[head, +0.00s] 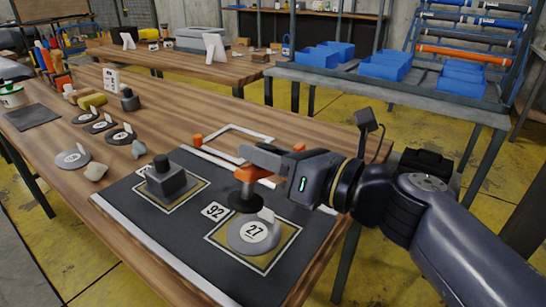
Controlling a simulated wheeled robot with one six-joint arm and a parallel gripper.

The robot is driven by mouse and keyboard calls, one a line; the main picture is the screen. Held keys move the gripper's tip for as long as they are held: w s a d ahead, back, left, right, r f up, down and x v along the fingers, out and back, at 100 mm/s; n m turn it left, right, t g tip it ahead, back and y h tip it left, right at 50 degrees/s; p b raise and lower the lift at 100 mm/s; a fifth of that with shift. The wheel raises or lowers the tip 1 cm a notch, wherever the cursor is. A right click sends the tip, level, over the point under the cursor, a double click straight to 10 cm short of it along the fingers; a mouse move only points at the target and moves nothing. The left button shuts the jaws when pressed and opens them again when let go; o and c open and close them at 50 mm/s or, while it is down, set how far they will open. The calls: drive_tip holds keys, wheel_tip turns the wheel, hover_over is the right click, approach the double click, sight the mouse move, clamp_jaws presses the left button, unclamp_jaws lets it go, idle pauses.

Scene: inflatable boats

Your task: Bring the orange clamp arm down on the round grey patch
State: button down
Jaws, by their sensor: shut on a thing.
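The round grey patch (253,237), labelled 27, lies on a tan square with a white outline on the dark mat (195,248). A pale tab stands at its upper right edge. The orange clamp arm (246,190) is just behind the patch, with a dark round pad (243,201) at its lower end. The pad overlaps the patch's far edge in the picture; I cannot tell whether they touch. My gripper (262,158) is shut on the upper part of the clamp arm, and its fingers hide some of it.
A grey block with a dark knob (166,180) stands on another outlined square, left of a card marked 92 (214,211). Several numbered discs and grey stones lie further left on the wooden table (130,155). A white rectangular outline (235,144) is behind the mat.

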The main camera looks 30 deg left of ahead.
sight(259, 180)
drive_tip(key=shift+s+a+f+b, duration=0.1)
drive_tip(key=shift+s+f+b, duration=0.15)
drive_tip(key=shift+f+b, duration=0.35)
drive_tip(key=shift+s+d+f+b, duration=0.1)
drive_tip(key=shift+s+f+b, duration=0.2)
drive_tip(key=shift+f, duration=0.4)
drive_tip(key=shift+s+a+f+b, duration=0.1)
drive_tip(key=shift+s+f+b, duration=0.1)
drive_tip(key=shift+f+b, duration=0.4)
drive_tip(key=shift+f, duration=0.1)
drive_tip(key=c, duration=1.2)
unclamp_jaws()
drive_tip(key=shift+o, duration=0.2)
